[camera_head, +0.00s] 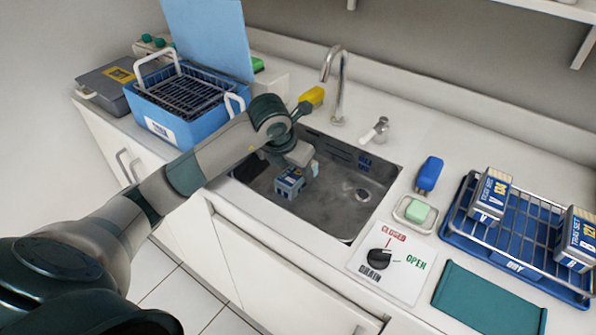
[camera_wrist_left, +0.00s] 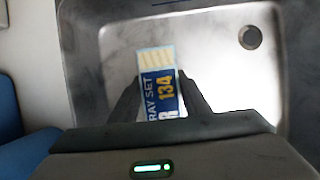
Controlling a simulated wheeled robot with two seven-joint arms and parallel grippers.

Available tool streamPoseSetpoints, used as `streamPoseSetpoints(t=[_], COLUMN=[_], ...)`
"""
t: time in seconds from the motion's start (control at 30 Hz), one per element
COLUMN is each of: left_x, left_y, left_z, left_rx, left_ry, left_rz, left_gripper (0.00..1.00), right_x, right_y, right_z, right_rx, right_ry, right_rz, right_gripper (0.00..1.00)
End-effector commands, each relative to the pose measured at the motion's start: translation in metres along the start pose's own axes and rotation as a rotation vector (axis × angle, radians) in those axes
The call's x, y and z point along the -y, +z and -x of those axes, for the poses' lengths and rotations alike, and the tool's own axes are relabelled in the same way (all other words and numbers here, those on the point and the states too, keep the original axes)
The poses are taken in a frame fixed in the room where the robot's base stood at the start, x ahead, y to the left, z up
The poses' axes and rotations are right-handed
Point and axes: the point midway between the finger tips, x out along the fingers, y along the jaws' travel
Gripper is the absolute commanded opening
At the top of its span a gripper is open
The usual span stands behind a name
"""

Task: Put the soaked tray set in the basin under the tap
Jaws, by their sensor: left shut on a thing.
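My left gripper (camera_head: 303,170) reaches over the metal basin (camera_head: 335,205) and is shut on a small blue and grey tray set (camera_head: 290,182). In the left wrist view the tray set (camera_wrist_left: 159,85) stands between the two fingers, with a label reading "TRAY SET" and "134". The basin (camera_wrist_left: 215,60) fills the view behind it, with its round drain hole (camera_wrist_left: 250,37) at upper right. The tap (camera_head: 337,82) rises behind the basin. I cannot tell whether the tray set touches the basin floor. My right gripper is not in view.
A blue tub (camera_head: 190,128) with a wire basket stands left of the basin. A drain knob panel (camera_head: 390,262), a soap dish (camera_head: 414,215) and a blue brush (camera_head: 429,174) lie right of it. A blue drying rack (camera_head: 480,232) holds two tray sets at far right.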

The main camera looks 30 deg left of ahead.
Motion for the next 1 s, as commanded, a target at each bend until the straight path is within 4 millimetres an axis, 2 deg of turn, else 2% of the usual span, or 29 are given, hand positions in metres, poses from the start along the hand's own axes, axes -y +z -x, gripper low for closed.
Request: streamPoseSetpoints(t=[0.07,0.1,0.17,0.43,0.67,0.87,1.0], left_x=[0.000,0.000,0.000,0.000,0.000,0.000,0.000], left_y=[-0.001,-0.001,-0.001,-0.001,0.001,0.001,0.001], left_z=[-0.002,-0.002,-0.002,-0.002,0.003,0.026,0.051], left_rx=[0.001,0.000,0.000,0.000,0.001,0.004,0.005], left_ry=[0.000,0.000,0.000,0.000,0.000,0.002,0.001], left_rz=[0.000,0.000,0.000,0.000,0.000,-0.002,-0.002], left_gripper=[0.13,0.48,0.61,0.61,0.61,0.61,0.61], right_x=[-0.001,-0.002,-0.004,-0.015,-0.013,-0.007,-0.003], right_y=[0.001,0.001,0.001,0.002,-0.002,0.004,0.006], right_z=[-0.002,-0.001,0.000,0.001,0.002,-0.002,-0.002], right_rx=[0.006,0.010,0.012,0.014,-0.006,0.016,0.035], right_ry=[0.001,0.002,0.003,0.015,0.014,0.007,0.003], right_rz=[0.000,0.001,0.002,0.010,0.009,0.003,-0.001], right_gripper=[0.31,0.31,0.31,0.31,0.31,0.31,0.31])
